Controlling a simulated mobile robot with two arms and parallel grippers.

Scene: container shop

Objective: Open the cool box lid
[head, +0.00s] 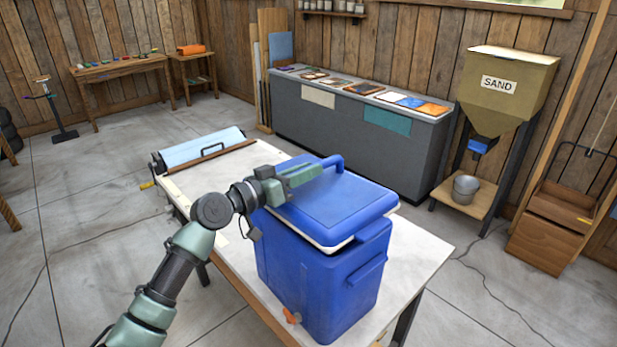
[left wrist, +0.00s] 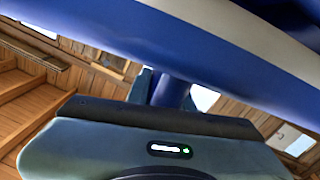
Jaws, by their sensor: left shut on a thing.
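The blue cool box (head: 318,280) stands on the white-topped table, with an orange tap low on its near side. Its blue lid (head: 335,208) has a pale lower edge. A dark gap shows under the lid near the right corner, and the lid looks slightly raised and tilted. My left gripper (head: 312,174) reaches over the lid's far left side and is shut on the blue lid handle (head: 334,161). In the left wrist view a blue handle bar (left wrist: 171,92) shows between the fingers, below the lid's blue edge (left wrist: 150,38). My right gripper is not in view.
The table (head: 420,250) has bare top to the right of the box and at its far left, where a roller device (head: 200,150) lies. A grey counter (head: 350,122), a sand hopper (head: 505,85) and a metal bucket (head: 465,188) stand behind, across open floor.

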